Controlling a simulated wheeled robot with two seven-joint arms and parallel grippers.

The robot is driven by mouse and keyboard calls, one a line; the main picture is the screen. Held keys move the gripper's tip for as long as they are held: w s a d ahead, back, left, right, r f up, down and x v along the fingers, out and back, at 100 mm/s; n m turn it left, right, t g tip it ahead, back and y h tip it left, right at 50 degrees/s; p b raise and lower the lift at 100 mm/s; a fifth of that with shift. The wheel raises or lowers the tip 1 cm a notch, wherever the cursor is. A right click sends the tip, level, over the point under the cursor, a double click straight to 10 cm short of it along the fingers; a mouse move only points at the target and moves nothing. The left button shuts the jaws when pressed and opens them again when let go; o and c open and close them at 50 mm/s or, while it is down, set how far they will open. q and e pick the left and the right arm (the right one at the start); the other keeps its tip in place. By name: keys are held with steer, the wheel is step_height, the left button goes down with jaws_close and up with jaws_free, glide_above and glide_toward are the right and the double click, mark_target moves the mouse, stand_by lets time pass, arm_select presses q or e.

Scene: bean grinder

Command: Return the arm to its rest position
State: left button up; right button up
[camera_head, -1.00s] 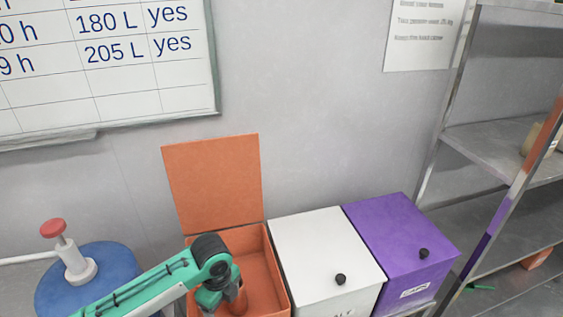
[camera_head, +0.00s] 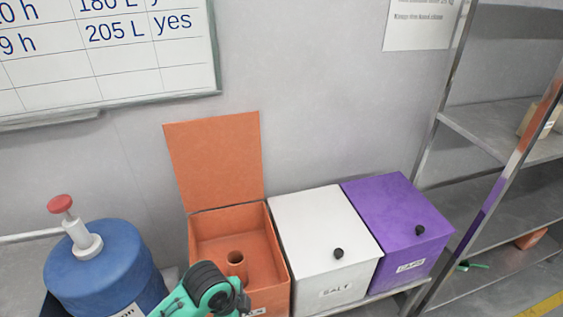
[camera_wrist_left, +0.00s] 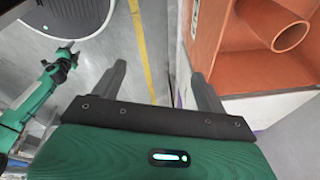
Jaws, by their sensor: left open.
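My left arm (camera_head: 205,293) is at the bottom of the head view, in front of the orange box; its fingertips are out of that view. In the left wrist view my left gripper (camera_wrist_left: 160,85) is open, with nothing between its fingers. The floor shows beyond them. My right arm (camera_wrist_left: 40,95) shows at the left of the wrist view, its gripper (camera_wrist_left: 66,50) small and its jaws unclear.
The orange box (camera_head: 205,222) has its lid raised and holds an orange hollow cylinder (camera_head: 236,261). A white box (camera_head: 318,228), a purple box (camera_head: 392,212) and a metal shelf (camera_head: 490,125) stand right. A blue container with a red-topped pump (camera_head: 105,275) stands left.

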arm_select(q)
steer(key=s+a+n+t+y, duration=0.2)
steer(key=s+a+n, duration=1.2)
steer(key=s+n, duration=0.15)
step_height(320, 180, down, 32)
steer(key=g, duration=0.1)
steer(key=s+a+f+g, duration=0.1)
steer(key=s+a+f, duration=0.1)
steer(key=s+f, duration=1.7)
steer(key=shift+s+a+y, duration=0.25)
steer(key=shift+a+y, duration=0.05)
steer(key=shift+a, duration=0.05)
steer(key=shift+c, duration=0.4)
